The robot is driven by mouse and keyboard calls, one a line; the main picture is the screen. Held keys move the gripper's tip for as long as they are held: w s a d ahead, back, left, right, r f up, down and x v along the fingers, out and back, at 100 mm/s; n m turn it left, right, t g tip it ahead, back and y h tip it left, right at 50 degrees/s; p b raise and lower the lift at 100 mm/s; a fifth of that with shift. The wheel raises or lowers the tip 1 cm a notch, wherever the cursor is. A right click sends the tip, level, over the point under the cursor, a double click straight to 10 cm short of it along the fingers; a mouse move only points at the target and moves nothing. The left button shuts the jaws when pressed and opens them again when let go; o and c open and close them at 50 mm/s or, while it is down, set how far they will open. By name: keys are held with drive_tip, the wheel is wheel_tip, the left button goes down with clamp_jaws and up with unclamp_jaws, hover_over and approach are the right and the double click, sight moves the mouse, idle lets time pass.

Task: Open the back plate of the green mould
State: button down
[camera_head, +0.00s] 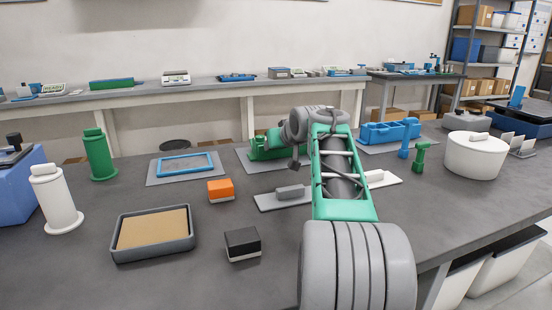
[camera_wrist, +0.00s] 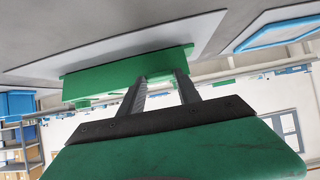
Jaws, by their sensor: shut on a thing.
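The green mould (camera_head: 266,146) sits on a grey mat at the back middle of the bench, its right part hidden behind my arm. In the wrist view, which is upside down, the mould (camera_wrist: 100,80) shows as a long green wall with a lower block on its far side. My gripper (camera_wrist: 160,76) reaches the mould's edge with both fingertips and is shut on the mould's plate. The exact contact between fingertips and plate is hard to see. In the head view my forearm hides most of the gripper.
A blue mould (camera_head: 388,132) stands to the right, with blue (camera_head: 405,146) and green (camera_head: 420,160) handled tools before it. A blue frame (camera_head: 186,164), an orange block (camera_head: 221,190), a sand tray (camera_head: 153,256) and a black block (camera_head: 242,243) lie left. Grey trowels lie near my arm.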

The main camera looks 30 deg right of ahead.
drive_tip(key=shift+s, duration=0.1)
idle(0.3)
drive_tip(key=c, duration=0.8)
unclamp_jaws()
drive_tip(key=shift+c, duration=0.2)
drive_tip(key=p+v, duration=0.1)
drive_tip(key=v, duration=0.6)
drive_tip(key=shift+s+a, duration=0.2)
drive_tip(key=shift+s, duration=0.2)
drive_tip(key=shift+r+p, duration=0.1)
drive_tip(key=shift+p, duration=0.2)
